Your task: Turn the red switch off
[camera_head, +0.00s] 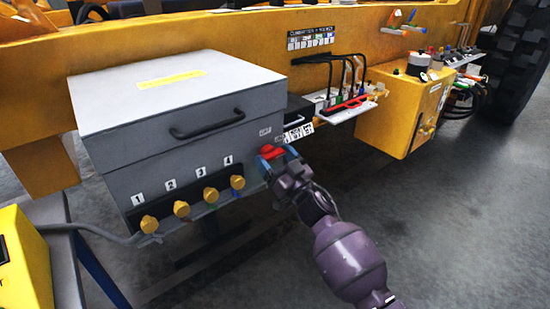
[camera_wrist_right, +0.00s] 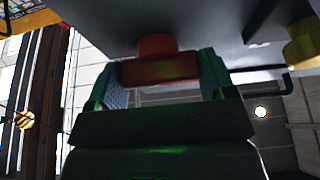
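The red switch (camera_head: 271,152) is on the right end of the front face of a grey box (camera_head: 215,120). My right gripper (camera_head: 277,160) is at the switch, with a blue fingertip on each side of it. In the right wrist view, the red switch (camera_wrist_right: 160,68) has a round stem at the box and a wide bar. The bar fills the space between the two teal fingers of my right gripper (camera_wrist_right: 162,80), and both fingers appear to touch its ends. My left gripper is not in view.
Several yellow knobs (camera_head: 182,209) numbered 1 to 4 stick out below the box front. A black handle (camera_head: 207,125) is on the lid. A yellow box (camera_head: 405,110) and a shelf with cables (camera_head: 345,108) are to the right. Open floor lies at the lower right.

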